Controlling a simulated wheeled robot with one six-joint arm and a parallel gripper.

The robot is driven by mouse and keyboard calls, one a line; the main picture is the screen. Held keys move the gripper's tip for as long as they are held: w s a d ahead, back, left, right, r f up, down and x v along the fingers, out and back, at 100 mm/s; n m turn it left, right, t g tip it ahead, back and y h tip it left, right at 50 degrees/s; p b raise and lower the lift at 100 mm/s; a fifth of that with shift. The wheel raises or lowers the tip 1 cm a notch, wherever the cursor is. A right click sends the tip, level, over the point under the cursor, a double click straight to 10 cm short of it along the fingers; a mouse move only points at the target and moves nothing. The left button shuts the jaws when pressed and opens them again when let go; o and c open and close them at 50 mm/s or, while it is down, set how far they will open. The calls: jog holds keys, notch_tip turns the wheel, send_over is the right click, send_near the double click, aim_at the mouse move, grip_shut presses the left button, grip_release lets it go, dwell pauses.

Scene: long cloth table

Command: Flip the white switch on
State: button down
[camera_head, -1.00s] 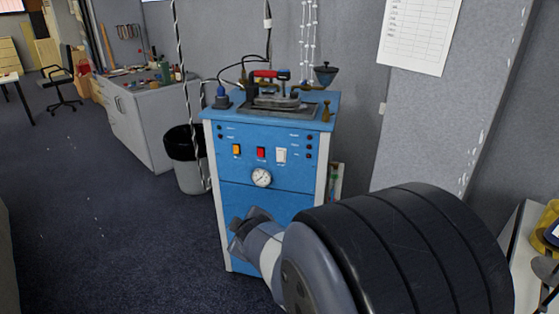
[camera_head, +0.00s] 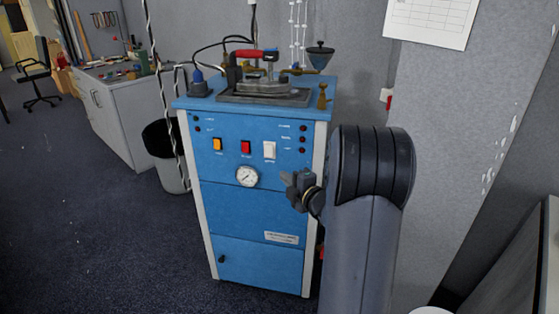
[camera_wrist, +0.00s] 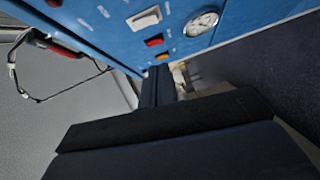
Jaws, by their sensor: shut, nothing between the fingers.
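The white switch (camera_head: 269,150) is a rocker on the upper front of a blue cabinet (camera_head: 255,205), rightmost of three coloured switches. It also shows near the top of the wrist view (camera_wrist: 145,18), tilted there. Whether it is on or off I cannot tell. My gripper (camera_head: 291,184) is in front of the cabinet, below and to the right of the white switch in the head view, and looks apart from it. In the wrist view its fingers (camera_wrist: 157,86) are together and empty, pointing towards the panel near the red and orange switches.
A red switch (camera_head: 245,147) and an orange switch (camera_head: 217,143) sit left of the white one. A gauge (camera_head: 247,176) is below them. An iron with a red handle (camera_head: 257,54) stands on top.

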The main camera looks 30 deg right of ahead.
jog(key=shift+w, duration=0.1)
jog(key=p, duration=0.1)
send_near(267, 156)
jog(key=w+a, duration=0.3)
jog(key=shift+w+d+f+p, duration=0.1)
jog(key=shift+w+d+p, duration=0.05)
jog(key=shift+w+d, duration=0.5)
jog(key=shift+w+d+f+p, duration=0.15)
jog(key=shift+w+d, duration=0.35)
jog(key=shift+w, duration=0.35)
jog(key=shift+r, duration=0.1)
jog(key=shift+w+d+f+b, duration=0.1)
jog(key=shift+f+b, duration=0.25)
jog(key=shift+b, duration=0.6)
jog(key=shift+r, duration=0.25)
